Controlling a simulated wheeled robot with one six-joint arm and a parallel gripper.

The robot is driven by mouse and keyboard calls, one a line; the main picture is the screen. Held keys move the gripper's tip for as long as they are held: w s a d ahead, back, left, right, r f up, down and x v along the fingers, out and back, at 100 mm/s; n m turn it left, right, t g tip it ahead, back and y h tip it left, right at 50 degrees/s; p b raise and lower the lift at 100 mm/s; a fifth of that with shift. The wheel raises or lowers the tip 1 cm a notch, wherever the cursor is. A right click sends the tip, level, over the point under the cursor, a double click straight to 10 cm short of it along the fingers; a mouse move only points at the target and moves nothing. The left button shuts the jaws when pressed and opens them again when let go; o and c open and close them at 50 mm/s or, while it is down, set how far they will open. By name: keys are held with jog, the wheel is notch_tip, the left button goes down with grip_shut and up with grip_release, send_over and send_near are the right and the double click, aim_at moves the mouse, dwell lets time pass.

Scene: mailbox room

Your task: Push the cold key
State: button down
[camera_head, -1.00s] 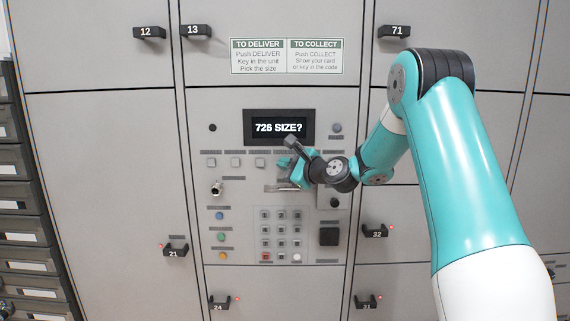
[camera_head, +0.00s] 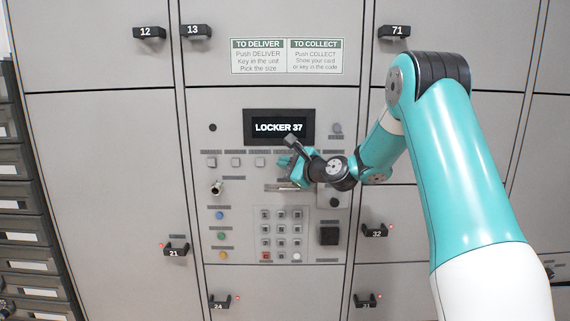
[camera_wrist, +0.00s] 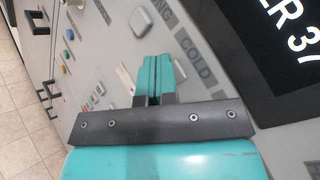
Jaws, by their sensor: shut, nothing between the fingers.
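The COLD label (camera_wrist: 198,66) shows in the wrist view just right of my fingertips. The display (camera_head: 279,127) reads "LOCKER 37". The neighbouring key (camera_wrist: 143,22), by a label ending in "ONG", is visible in the wrist view.
A keypad (camera_head: 281,235) with several buttons is below my gripper. A key lock (camera_head: 216,188) and coloured buttons (camera_head: 220,216) are at the panel's left. Locker handles stick out around it, such as 32 (camera_head: 375,231) and 21 (camera_head: 175,250).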

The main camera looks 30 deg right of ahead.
jog(key=shift+s+a, duration=0.1)
jog(key=shift+s, duration=0.05)
jog(key=shift+s+a, duration=0.35)
jog(key=shift+s, duration=0.2)
jog(key=shift+s+a+b, duration=0.45)
jog(key=shift+s+a, duration=0.25)
jog(key=shift+s, duration=0.35)
jog(key=shift+s+a+b, duration=0.45)
jog(key=shift+s+a, duration=0.25)
jog(key=shift+s, duration=0.35)
